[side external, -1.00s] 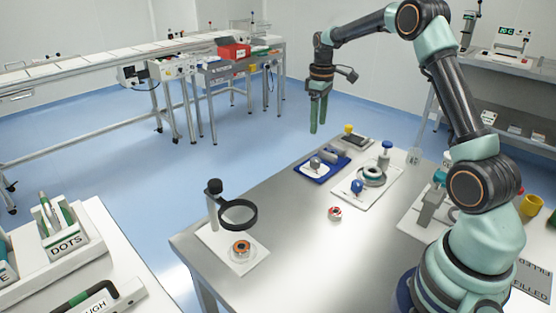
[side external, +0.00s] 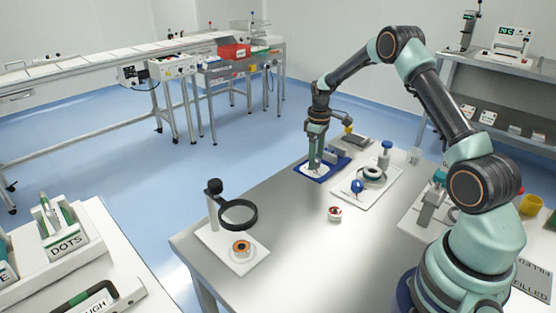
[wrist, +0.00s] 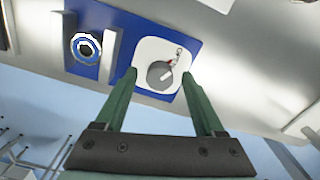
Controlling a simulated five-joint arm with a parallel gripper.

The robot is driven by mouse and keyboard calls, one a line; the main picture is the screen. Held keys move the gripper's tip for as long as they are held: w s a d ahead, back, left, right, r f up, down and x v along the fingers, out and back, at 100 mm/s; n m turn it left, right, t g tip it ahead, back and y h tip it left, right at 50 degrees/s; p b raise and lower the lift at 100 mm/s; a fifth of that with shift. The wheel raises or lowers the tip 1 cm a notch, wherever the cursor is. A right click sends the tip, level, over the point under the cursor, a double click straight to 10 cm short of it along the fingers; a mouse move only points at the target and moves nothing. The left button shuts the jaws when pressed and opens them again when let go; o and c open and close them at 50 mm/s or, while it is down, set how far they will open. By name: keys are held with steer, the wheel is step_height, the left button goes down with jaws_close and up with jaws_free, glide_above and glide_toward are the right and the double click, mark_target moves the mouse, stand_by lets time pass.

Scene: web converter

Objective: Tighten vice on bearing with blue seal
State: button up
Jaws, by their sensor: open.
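The vice is a blue base (wrist: 140,18) with two grey upright jaws in the wrist view; its blue edge (side external: 345,165) also shows at the table's far side. The bearing with blue seal (wrist: 86,47) sits between the jaws, with a small gap visible on each side. A round grey knob (wrist: 160,74) with a red mark beside it is on a white plate at the vice's other end. My gripper (wrist: 159,78) is open, its green fingers on either side of the knob. In the side view my gripper (side external: 315,167) is low over the vice and hides the knob.
A white board (side external: 352,201) with a round fixture and blue knob is just right of the vice. A small red-and-white ring (side external: 335,214) lies on the table (side external: 290,240). A magnifier stand (side external: 214,208) with an orange-centred bearing is at front left. The mid-table is mostly clear.

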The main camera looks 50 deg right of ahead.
jaws_close()
steer(key=shift+m, duration=1.7)
jaws_free()
step_height(320, 180, up, 12)
